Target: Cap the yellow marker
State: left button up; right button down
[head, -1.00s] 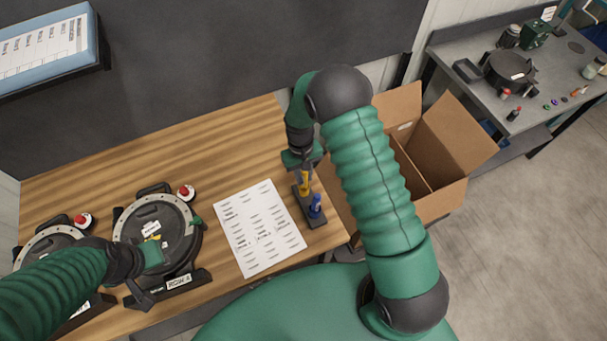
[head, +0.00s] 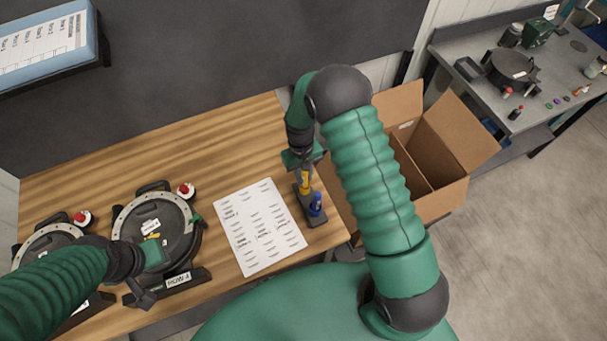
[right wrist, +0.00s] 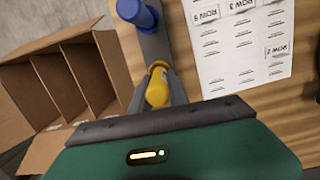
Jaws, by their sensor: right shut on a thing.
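The yellow marker (head: 305,182) stands roughly upright in the dark marker stand (head: 312,218) near the table's right edge. My right gripper (head: 304,170) is shut on the yellow marker from above, and its fingers are mostly hidden. A blue marker (head: 316,203) stands in the same stand, nearer the front. My left gripper (head: 152,256) is over the front of the ROW 4 seed meter; its fingers are unclear.
A printed sheet (head: 260,225) lies left of the stand. The ROW 4 seed meter (head: 185,225) and another meter (head: 45,238) stand at the left, each by a red-topped part. An open cardboard box (head: 440,195) is right of the table. The table's back is clear.

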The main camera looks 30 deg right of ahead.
pick_arm(q)
jog(key=shift+f+b, duration=0.45)
jog(key=shift+f, duration=0.05)
pick_arm(e)
jog(key=shift+f, duration=0.7)
jog(key=c, duration=1.2)
grip_release()
